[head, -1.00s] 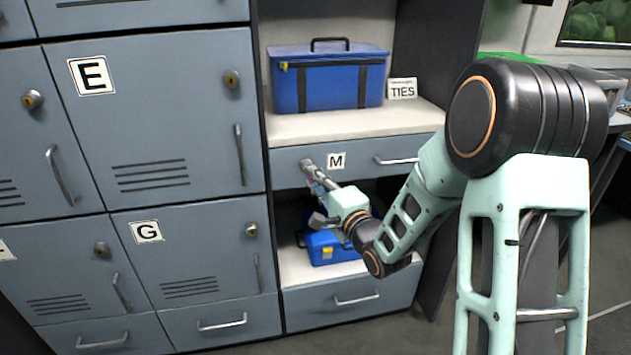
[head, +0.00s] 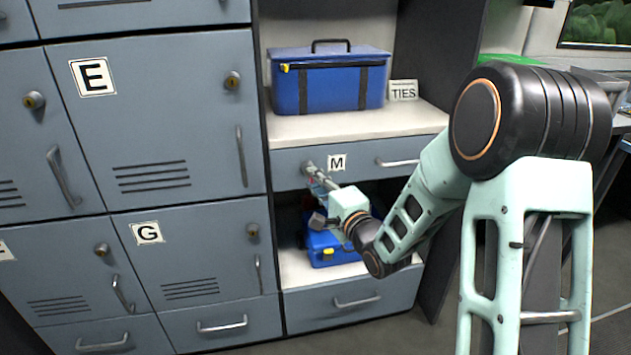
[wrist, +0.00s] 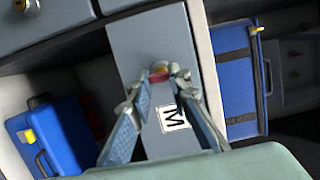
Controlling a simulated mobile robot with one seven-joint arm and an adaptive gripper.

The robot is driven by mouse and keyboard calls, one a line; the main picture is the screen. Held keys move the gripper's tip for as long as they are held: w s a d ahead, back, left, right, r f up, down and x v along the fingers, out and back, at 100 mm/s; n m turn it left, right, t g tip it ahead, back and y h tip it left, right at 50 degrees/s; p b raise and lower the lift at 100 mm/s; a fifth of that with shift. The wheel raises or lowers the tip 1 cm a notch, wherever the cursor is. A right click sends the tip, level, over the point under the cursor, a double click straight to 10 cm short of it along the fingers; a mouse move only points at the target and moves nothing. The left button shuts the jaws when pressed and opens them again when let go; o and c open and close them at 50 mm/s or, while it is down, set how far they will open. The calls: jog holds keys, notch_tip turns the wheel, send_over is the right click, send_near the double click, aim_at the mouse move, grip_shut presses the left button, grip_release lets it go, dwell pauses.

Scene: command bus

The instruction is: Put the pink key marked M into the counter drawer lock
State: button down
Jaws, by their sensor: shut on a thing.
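The counter drawer (head: 365,149) with the M label (head: 337,162) is shut, below the counter shelf. The label also shows in the wrist view (wrist: 172,118). My gripper (head: 312,171) is at the drawer front, left of the label. In the wrist view my gripper (wrist: 159,78) is shut on the small pink key (wrist: 158,77), which shows only as a reddish-pink piece between the fingertips. The brassy lock (wrist: 158,67) is right at the key's far end. The key's marking is hidden, and I cannot tell how deep the key sits in the lock.
A blue case (head: 330,80) and a TIES sign (head: 403,90) stand on the counter shelf (head: 350,124). Another blue case (head: 332,251) sits in the open space below the drawer. Lockers E (head: 140,120) and G (head: 195,260) are at the left. The drawer handle (head: 396,162) is right of the label.

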jog(key=shift+w+a, duration=0.1)
jog(key=shift+w, duration=0.45)
dwell(0.4)
